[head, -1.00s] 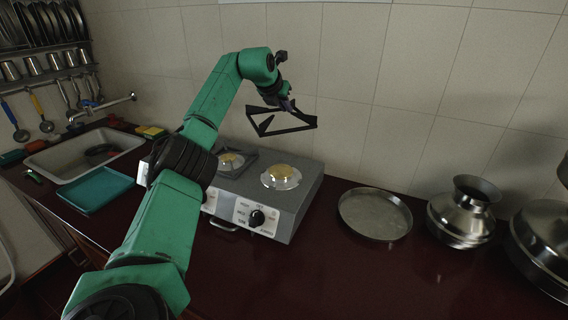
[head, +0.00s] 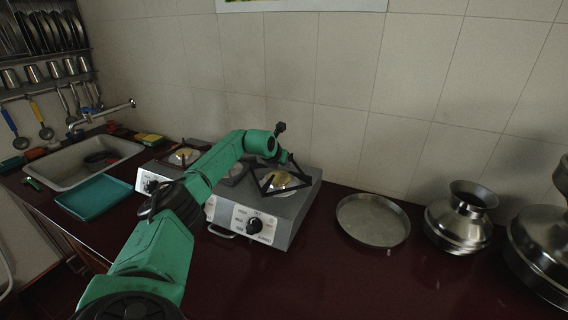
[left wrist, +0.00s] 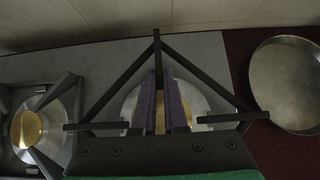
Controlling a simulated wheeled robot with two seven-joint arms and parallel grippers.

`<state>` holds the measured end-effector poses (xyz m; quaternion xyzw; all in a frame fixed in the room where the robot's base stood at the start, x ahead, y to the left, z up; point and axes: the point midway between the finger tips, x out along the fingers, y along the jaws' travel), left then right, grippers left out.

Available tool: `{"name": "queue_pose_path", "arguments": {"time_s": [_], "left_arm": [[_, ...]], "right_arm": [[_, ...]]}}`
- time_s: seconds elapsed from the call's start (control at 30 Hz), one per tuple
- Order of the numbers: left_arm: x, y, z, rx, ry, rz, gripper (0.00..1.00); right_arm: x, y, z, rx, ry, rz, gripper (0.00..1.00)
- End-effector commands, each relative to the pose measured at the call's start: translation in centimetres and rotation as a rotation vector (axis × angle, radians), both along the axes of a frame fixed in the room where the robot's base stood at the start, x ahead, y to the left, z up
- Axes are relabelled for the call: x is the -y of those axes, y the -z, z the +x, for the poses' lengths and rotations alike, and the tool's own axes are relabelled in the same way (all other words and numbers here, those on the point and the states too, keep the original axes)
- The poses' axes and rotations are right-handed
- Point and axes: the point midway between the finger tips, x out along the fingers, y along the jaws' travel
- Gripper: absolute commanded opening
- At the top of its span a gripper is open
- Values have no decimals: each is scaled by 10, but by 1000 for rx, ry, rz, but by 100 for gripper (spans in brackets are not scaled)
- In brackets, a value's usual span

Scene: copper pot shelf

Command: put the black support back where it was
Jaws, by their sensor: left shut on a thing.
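The black support (head: 274,190) is a triangular frame over the right burner (head: 281,180) of the grey stove (head: 289,231). My left gripper (head: 281,168) is shut on its far part. In the left wrist view the fingers (left wrist: 160,107) pinch a bar of the black support (left wrist: 103,95), and the burner (left wrist: 195,100) shows below and around them. The support lies low over the burner; I cannot tell whether it touches the stove top. The left burner (head: 184,155) has its own dark square support around it. My right gripper is not in view.
A round steel pan (head: 373,220) lies right of the stove, with steel pots (head: 460,215) farther right. A teal tray (head: 93,197) and a sink (head: 72,165) are at the left. The tiled wall stands close behind the stove.

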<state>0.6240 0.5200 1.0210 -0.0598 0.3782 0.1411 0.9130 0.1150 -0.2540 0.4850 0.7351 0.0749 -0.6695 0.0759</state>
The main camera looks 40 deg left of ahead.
Motion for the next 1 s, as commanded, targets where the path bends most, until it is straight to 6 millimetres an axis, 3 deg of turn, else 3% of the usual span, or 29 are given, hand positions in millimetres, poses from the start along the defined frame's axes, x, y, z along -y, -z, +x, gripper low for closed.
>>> {"name": "queue_pose_path", "arguments": {"time_s": [0.4, 0.5, 0.83, 1.0], "left_arm": [[0, 10, 0, 2, -1, 0, 0], [0, 11, 0, -1, 0, 0, 40], [0, 9, 0, 0, 0, 0, 40], [0, -5, -3, 0, 1, 2, 40]], "right_arm": [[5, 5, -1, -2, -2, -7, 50], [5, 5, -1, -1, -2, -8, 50], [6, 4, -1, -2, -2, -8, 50], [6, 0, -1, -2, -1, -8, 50]]}}
